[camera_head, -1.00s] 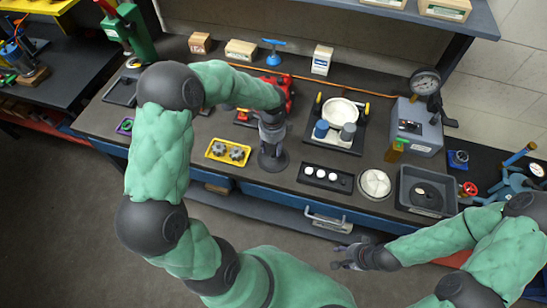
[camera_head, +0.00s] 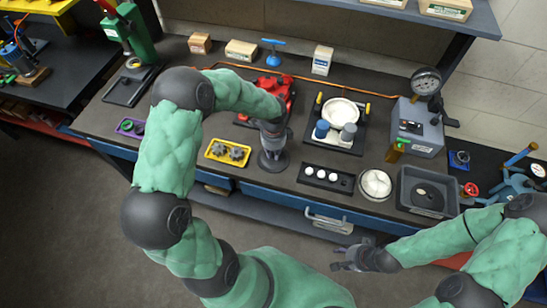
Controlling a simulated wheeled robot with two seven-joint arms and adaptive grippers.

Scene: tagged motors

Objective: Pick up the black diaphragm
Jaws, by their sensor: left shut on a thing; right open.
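The black diaphragm (camera_head: 273,166) appears as a dark round disc near the bench's front edge, right of the yellow tray. My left gripper (camera_head: 272,151) points down at it and is shut on it; the fingers cover part of the disc. I cannot tell whether it touches the bench top. My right gripper (camera_head: 345,263) is open and empty, low in front of the bench and away from its objects.
A yellow tray (camera_head: 210,155) with grey gears lies close on the left. A black strip with white discs (camera_head: 325,178), a round whitish part (camera_head: 376,185) and a grey bin (camera_head: 424,208) stand to the right. A red fixture (camera_head: 277,88) stands behind.

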